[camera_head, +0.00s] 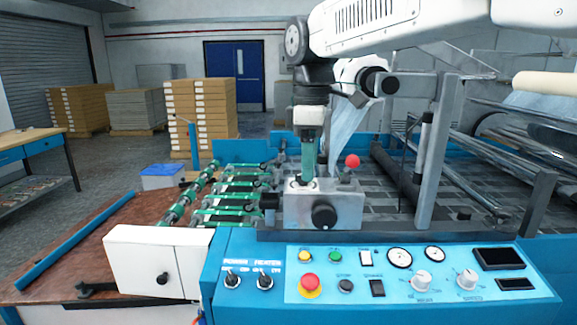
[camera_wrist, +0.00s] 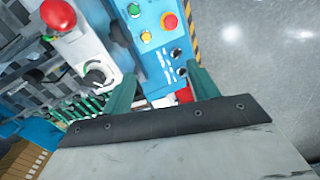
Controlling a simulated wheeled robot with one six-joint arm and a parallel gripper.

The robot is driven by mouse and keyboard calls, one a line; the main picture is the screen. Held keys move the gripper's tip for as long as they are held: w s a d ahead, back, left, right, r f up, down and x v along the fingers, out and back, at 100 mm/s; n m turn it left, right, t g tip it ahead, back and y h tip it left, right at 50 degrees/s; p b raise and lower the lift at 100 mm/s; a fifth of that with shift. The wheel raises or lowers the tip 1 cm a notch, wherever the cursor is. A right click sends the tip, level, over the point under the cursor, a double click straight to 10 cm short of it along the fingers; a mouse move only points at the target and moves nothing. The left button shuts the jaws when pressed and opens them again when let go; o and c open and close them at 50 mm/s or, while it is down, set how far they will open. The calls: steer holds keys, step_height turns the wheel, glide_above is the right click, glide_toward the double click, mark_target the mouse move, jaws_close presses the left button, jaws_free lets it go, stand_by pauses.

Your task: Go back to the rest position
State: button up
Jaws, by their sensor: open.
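My gripper (camera_head: 308,172) points down on green fingers in the head view, in front of or above the top of a grey metal block. I cannot tell from this view whether it touches the block. In the wrist view my gripper (camera_wrist: 162,73) has its two green fingers spread apart. Nothing is held between them; part of the blue machine shows through the gap. My white arm reaches in from the upper right of the head view.
The grey block (camera_head: 345,212) has a black knob and a red ball knob (camera_head: 352,161) near it. The control panel (camera_head: 390,290) has a red emergency button (camera_head: 309,283). Green-banded rollers (camera_head: 232,193) lie left; metal uprights (camera_head: 436,150) stand right. Pallet stacks (camera_head: 215,110) stand behind.

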steer(key=s+d+f+m, duration=0.4)
steer(key=s+d, duration=0.3)
steer(key=s, duration=0.2)
steer(key=s+d+f+m+t, duration=0.1)
steer(key=s+d+f+m, duration=0.3)
steer(key=s+d+m, duration=0.2)
steer(key=s+d+f+m, duration=0.5)
steer(key=s+d, duration=0.4)
steer(key=s, duration=0.3)
steer(key=shift+s+d+m, duration=0.15)
steer(key=shift+d+m, duration=0.15)
steer(key=shift+m, duration=0.2)
